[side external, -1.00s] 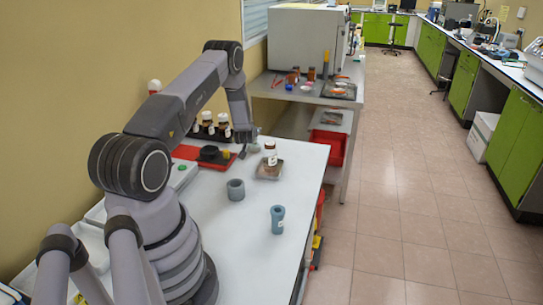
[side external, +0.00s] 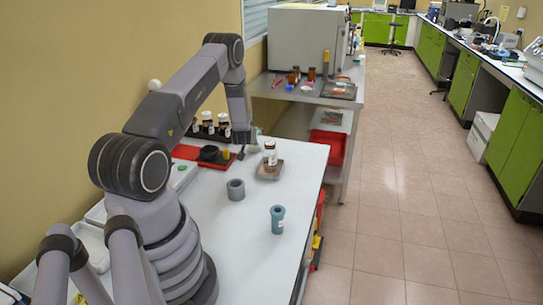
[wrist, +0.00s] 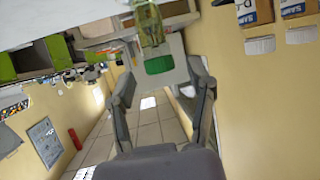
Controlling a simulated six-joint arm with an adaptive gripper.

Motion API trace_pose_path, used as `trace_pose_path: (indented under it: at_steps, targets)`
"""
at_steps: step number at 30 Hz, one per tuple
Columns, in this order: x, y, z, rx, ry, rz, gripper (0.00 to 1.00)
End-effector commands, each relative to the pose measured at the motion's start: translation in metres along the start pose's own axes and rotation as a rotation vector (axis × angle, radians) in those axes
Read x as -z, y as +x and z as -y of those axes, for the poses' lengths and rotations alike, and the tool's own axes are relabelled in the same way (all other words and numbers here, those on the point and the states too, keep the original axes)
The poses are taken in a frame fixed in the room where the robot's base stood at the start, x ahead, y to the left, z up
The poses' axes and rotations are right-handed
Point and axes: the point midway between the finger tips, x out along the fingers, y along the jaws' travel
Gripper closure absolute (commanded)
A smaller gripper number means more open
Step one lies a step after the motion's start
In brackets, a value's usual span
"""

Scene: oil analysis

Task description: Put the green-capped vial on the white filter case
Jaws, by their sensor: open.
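The green-capped vial (wrist: 152,28) is clear and yellowish. In the wrist view it appears cap down at the top centre, with its green cap (wrist: 159,64) between my fingers. My gripper (wrist: 164,62) is open, with one finger on each side of the cap; gaps show on both sides. In the side external view my gripper (side external: 242,148) is low over the far part of the white bench, left of a brown bottle on a small tray. The vial is too small to make out surely there. I cannot pick out the white filter case in either view.
The brown bottle (side external: 270,155) stands close to my gripper's right. Several dark white-capped bottles (side external: 208,127) stand behind it. A grey ring-shaped holder (side external: 236,189) and a blue-grey cup (side external: 277,219) stand nearer. The front bench surface (side external: 245,250) is mostly clear.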

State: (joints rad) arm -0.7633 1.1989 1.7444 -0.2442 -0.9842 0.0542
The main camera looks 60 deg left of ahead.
Motion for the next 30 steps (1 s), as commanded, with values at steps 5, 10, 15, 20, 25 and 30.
trace_pose_path:
  at_steps: [5,10,15,20,25,30]
  targets:
    - [0.0,-0.041,-0.001,-0.001,0.002,0.002,0.45]
    - [0.0,-0.073,-0.001,-0.002,0.002,0.002,0.45]
    - [0.001,-0.09,-0.001,-0.003,0.001,0.0,0.45]
    - [0.03,-0.107,-0.029,-0.064,0.003,0.031,0.45]
    - [0.095,-0.171,-0.099,-0.237,0.042,0.144,0.45]
    - [0.14,-0.28,-0.149,-0.423,0.143,0.283,0.45]
